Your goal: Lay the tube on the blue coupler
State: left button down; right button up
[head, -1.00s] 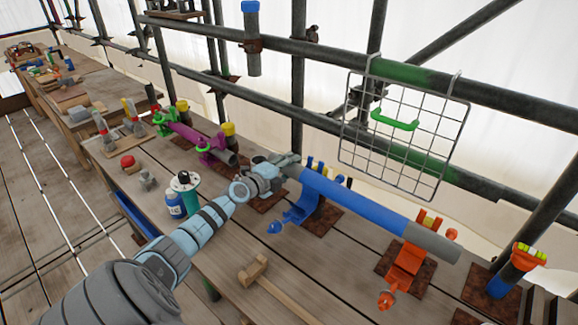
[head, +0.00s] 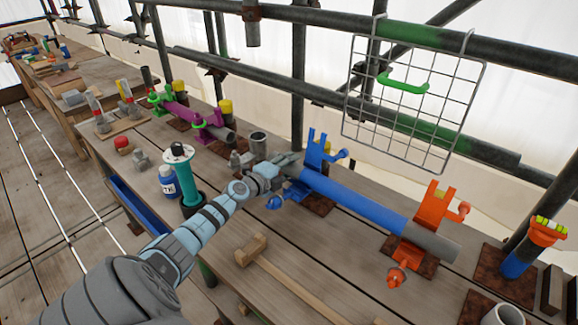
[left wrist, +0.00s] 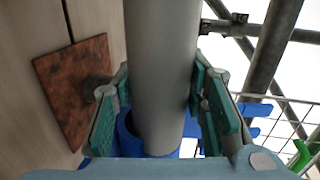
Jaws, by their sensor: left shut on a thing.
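The tube (head: 355,199), blue along its middle with grey ends, lies lengthwise over the bench. My left gripper (head: 282,164) is shut on its grey left end. In the left wrist view the green-padded fingers (left wrist: 165,100) flank the grey tube (left wrist: 165,60). The blue coupler (head: 318,152) is just right of the gripper, its raised part behind the tube and its bolt in front. Blue coupler parts (left wrist: 127,133) also show around the tube in the wrist view. The orange coupler (head: 431,208) is likewise at the tube's right end. Whether the tube touches either seat cannot be told.
A mallet (head: 252,250) lies on the bench in front. A teal post with a white disc (head: 186,180) and a blue bottle (head: 168,182) stand left. An orange-topped blue post (head: 520,258) stands right.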

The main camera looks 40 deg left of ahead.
dwell(0.3)
pick_arm(q)
jog(key=c, duration=0.9)
grip_release()
jog(key=shift+s, duration=0.1)
jog(key=shift+o, duration=0.2)
jog(key=shift+f, duration=0.1)
jog(key=o, duration=0.6)
jog(key=shift+f, duration=0.15)
